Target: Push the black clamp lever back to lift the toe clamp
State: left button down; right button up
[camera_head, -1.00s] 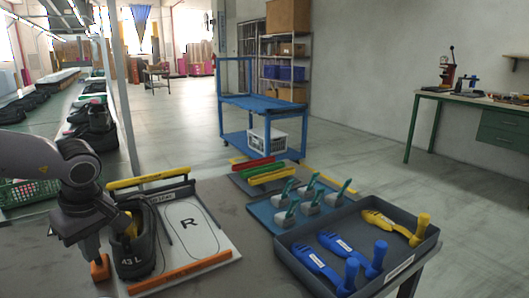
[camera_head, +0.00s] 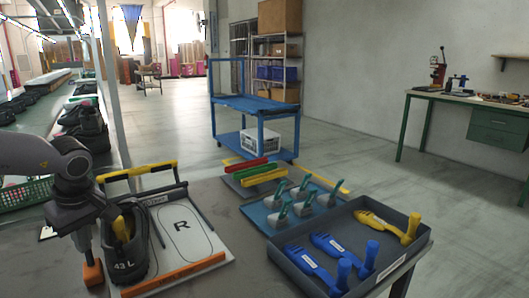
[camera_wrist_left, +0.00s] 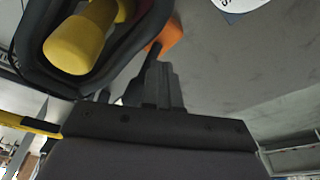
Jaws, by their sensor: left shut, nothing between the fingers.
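The board fixture (camera_head: 205,243) holds a dark shoe marked "43 L" (camera_head: 124,252), with a yellow last (camera_head: 122,228) inside. A yellow bar (camera_head: 138,170), which looks like the toe clamp, stands raised at the far end above a black crossbar (camera_head: 165,196). Black arms join them; I cannot tell which is the lever. My left gripper (camera_head: 87,247) is shut and empty, pointing down left of the shoe. In the left wrist view its fingers (camera_wrist_left: 160,70) are beside the shoe, near an orange block (camera_wrist_left: 169,36); contact is unclear. My right gripper is not in view.
An orange bar (camera_head: 175,274) crosses the near edge of the board. A grey tray (camera_head: 372,283) with blue and yellow lasts lies right. The "R" side of the board is empty.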

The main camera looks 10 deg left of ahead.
pick_arm(q)
jog(key=shift+s, duration=0.1)
dwell(0.4)
jog(key=shift+s+d+b, duration=0.35)
jog(key=shift+s+d, duration=0.1)
jog(key=shift+s, duration=0.05)
jog(key=a+p+v, duration=0.2)
jog(key=p+v, duration=0.4)
jog(key=v, duration=0.2)
jog(key=shift+w+r, duration=0.35)
jog(key=shift+r, duration=0.3)
jog(key=shift+d, duration=0.1)
